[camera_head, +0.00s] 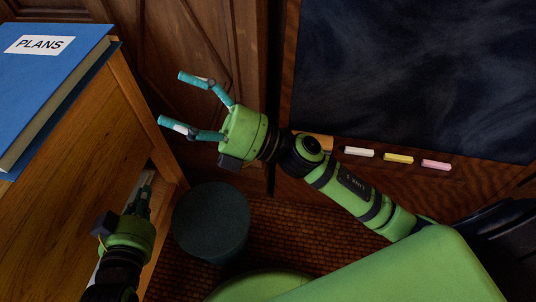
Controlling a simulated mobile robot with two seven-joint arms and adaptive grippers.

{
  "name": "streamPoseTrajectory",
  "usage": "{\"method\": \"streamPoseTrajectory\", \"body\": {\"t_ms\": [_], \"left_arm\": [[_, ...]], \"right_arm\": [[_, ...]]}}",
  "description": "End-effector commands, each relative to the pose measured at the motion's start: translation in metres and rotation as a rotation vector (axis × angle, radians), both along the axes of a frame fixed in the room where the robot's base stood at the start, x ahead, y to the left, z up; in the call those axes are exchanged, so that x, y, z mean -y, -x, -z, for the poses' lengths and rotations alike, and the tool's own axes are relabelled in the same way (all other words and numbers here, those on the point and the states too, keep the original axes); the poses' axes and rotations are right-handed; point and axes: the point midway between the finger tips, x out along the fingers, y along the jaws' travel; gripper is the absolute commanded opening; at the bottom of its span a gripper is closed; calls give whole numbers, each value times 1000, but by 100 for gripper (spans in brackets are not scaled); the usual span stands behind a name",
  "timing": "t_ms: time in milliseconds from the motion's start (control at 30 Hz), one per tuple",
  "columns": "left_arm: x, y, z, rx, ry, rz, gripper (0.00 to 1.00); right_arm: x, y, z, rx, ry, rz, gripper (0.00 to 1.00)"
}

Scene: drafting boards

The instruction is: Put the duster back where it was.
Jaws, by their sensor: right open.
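A tan, block-like thing (324,143) shows at the left end of the chalk ledge, mostly hidden behind my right wrist. I cannot tell if it is the duster, and I see no other clear duster. My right gripper (173,99) is open and empty, its fingers spread and pointing left in front of the dark wood panelling. My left gripper (142,198) is low at the left, its fingers pointing up by the opening in the side of the wooden cabinet (100,135). Its fingertips are dark and small, so I cannot tell whether it is open or holds anything.
A blue book marked PLANS (60,70) lies on top of the cabinet. White (359,152), yellow (398,158) and pink (436,165) chalks lie on the ledge below the blackboard (420,70). A dark round stool or bin (212,220) stands on the woven floor between my arms.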

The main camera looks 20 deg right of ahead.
Motion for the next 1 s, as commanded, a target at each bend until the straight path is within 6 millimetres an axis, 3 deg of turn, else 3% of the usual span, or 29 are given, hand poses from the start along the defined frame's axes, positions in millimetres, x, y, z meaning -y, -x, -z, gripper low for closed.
{"method": "streamPoseTrajectory", "body": {"t_ms": [67, 167, 300, 400, 567, 1000], "left_arm": [[0, 0, 0, 0, 0, 0, 0], [0, 0, 0, 0, 0, 0, 0], [0, 0, 0, 1, 0, 0, 0], [0, 0, 0, 1, 0, 0, 0], [0, 0, 0, 1, 0, 0, 0], [0, 0, 0, 2, 0, -1, 0]], "right_arm": [[35, -17, 4, -295, -254, 130, 82], [82, -31, 41, -678, -526, 280, 82], [120, -16, 113, -1135, -780, 433, 82], [130, 5, 150, -1357, -878, 497, 82], [132, 23, 175, -1511, -937, 536, 82], [132, 24, 176, -1518, -934, 538, 82]]}}
